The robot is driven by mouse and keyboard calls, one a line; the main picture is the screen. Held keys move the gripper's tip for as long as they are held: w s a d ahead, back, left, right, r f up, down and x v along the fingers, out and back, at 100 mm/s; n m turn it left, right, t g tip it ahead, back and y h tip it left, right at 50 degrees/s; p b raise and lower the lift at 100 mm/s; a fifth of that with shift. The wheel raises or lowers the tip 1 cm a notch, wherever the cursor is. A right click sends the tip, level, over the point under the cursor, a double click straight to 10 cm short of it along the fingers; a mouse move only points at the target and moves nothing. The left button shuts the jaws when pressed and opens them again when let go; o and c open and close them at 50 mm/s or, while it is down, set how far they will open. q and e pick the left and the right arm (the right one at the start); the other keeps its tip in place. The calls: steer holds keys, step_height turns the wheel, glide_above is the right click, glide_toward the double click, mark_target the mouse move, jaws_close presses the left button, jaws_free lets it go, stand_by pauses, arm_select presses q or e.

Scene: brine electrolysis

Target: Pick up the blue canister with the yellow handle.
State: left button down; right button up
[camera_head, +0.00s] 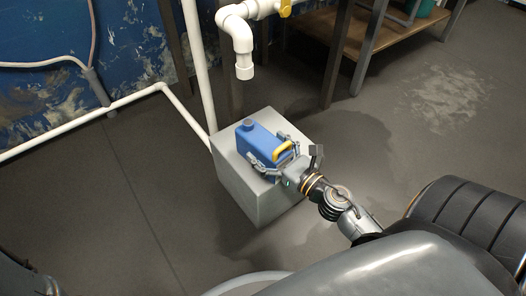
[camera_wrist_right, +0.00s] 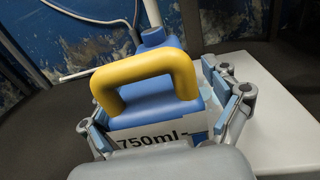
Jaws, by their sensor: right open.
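The blue canister (camera_head: 258,141) with a grey cap stands upright on a grey block in the head view. Its yellow handle (camera_head: 283,150) faces my right arm. In the right wrist view the yellow handle (camera_wrist_right: 146,77) fills the middle, with a "750ml" label on the blue canister (camera_wrist_right: 152,104) below it. My right gripper (camera_head: 273,157) is open, with one finger on each side of the canister's handle end. Its blue-padded fingers (camera_wrist_right: 160,109) flank the canister; whether they touch it I cannot tell. My left gripper is not in view.
The grey block (camera_head: 250,198) has a small bare top around the canister. A white pipe with a downturned elbow (camera_head: 241,45) hangs just behind it. A wooden-shelf table (camera_head: 395,38) stands at the back right. The floor to the left is clear.

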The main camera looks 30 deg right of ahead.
steer(key=c, duration=1.8)
steer(key=shift+w+r, duration=0.1)
steer(key=shift+c, duration=0.2)
steer(key=shift+r, duration=0.15)
